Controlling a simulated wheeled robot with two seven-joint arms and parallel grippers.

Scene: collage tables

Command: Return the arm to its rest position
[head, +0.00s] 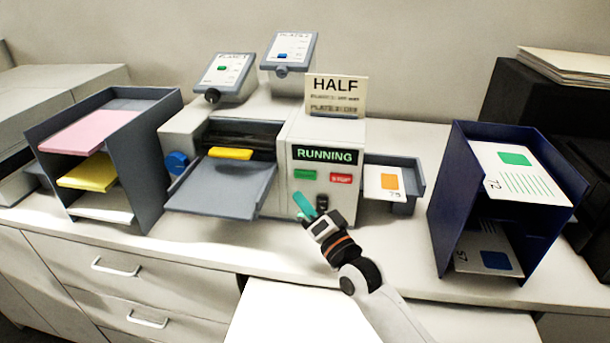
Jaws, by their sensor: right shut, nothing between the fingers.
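My right gripper (306,208) is in front of the lower right part of a machine (315,160). Its fingers are shut and hold nothing. The fingertips are close to the machine's front, below its green and red buttons; I cannot tell whether they touch it. My right arm reaches in from the bottom of the picture. The machine's display reads RUNNING (325,155). My left gripper does not show.
A dark paper rack (150,150) with pink, yellow and white sheets stands at left. A grey feed tray (225,188) juts from the machine. An output tray (403,207) holds a card. A blue two-level rack (446,190) stands at right. Drawers (190,285) are below.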

